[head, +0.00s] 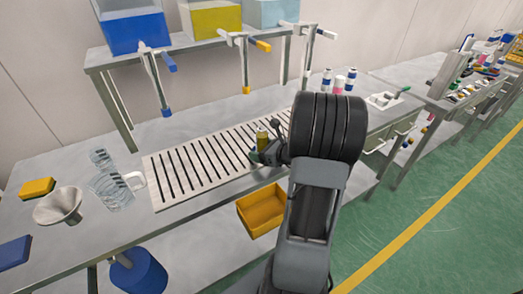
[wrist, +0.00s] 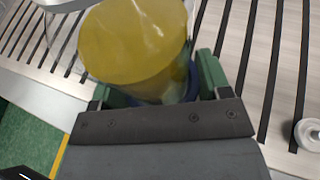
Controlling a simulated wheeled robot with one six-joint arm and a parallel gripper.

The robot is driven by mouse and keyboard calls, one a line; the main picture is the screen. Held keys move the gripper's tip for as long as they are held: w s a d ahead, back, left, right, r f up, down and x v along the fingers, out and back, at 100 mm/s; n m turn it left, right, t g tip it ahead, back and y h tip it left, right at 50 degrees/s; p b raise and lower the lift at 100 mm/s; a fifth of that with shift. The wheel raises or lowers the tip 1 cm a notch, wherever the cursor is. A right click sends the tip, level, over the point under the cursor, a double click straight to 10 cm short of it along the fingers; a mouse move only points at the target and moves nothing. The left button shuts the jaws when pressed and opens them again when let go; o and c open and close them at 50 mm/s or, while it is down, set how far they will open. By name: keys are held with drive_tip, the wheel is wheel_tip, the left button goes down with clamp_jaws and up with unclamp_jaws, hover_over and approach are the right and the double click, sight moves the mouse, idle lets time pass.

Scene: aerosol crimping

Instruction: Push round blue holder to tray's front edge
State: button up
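The round blue holder (wrist: 194,88) shows only as a thin dark-blue rim in the wrist view, under a container of yellow liquid (wrist: 135,45). In the head view the yellow container (head: 262,138) stands upright on the slatted tray (head: 158,200), toward its right part; the holder there is mostly hidden by my gripper. My gripper (head: 264,157) is low at the tray, right at the container's base. In the wrist view its green fingers (wrist: 160,88) are spread to either side of the holder. Whether they press on it cannot be seen.
A rack with blue, yellow and pale tanks (head: 215,20) and hanging taps stands behind the tray. Clear beakers (head: 110,190) and a funnel (head: 58,205) are left of it. A yellow bin (head: 262,210) sits below the front edge. A pale round part (wrist: 308,134) lies at right in the wrist view.

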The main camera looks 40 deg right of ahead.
drive_tip(key=o, duration=0.5)
drive_tip(key=v, duration=1.3)
drive_tip(key=shift+s+p, duration=0.3)
drive_tip(key=shift+s, duration=0.05)
drive_tip(key=shift+d+r, duration=0.1)
drive_tip(key=shift+r, duration=0.05)
